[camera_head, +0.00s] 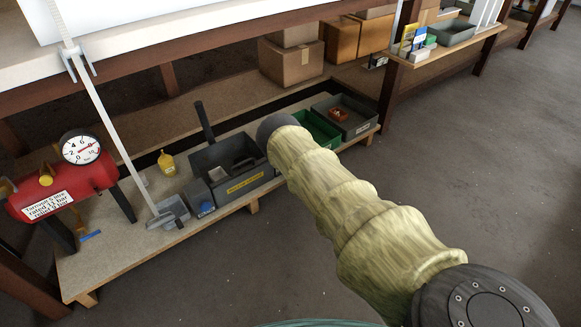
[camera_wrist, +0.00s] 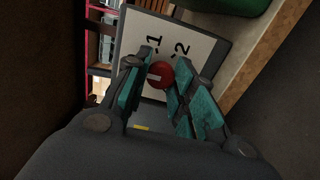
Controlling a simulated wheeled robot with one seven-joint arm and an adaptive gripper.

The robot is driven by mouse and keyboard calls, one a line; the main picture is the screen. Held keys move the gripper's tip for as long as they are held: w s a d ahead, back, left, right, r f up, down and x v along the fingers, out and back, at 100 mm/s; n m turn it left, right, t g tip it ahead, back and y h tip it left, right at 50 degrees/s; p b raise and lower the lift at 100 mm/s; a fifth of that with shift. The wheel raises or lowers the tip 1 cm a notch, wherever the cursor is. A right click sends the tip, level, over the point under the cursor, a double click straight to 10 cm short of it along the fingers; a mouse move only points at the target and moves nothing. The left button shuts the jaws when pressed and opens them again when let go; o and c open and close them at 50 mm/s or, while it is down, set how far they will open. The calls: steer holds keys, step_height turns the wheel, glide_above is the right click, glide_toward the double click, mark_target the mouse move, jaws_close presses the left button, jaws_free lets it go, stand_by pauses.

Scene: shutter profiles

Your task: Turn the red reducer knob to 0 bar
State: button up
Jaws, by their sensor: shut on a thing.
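The red reducer knob (camera_wrist: 160,74) shows in the wrist view as a round red face with a short white mark. It sits in front of a white plate (camera_wrist: 140,30) with dark figures, a 1 and a 2 among them, in a grey frame. My gripper (camera_wrist: 165,76) has its teal-padded fingers on both sides of the knob and is shut on it. The knob's exact setting is hard to read. In the head view my arm runs toward the bench, and the gripper and knob are hidden.
A red tank (camera_head: 65,190) with a round gauge (camera_head: 81,149) stands at left in the head view. The floor at right is clear.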

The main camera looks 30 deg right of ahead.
steer(key=shift+a+f, duration=0.1)
steer(key=o, duration=1)
steer(key=shift+o, duration=0.2)
steer(key=shift+s, duration=0.1)
steer(key=s+d, duration=0.1)
steer(key=s, duration=1.1)
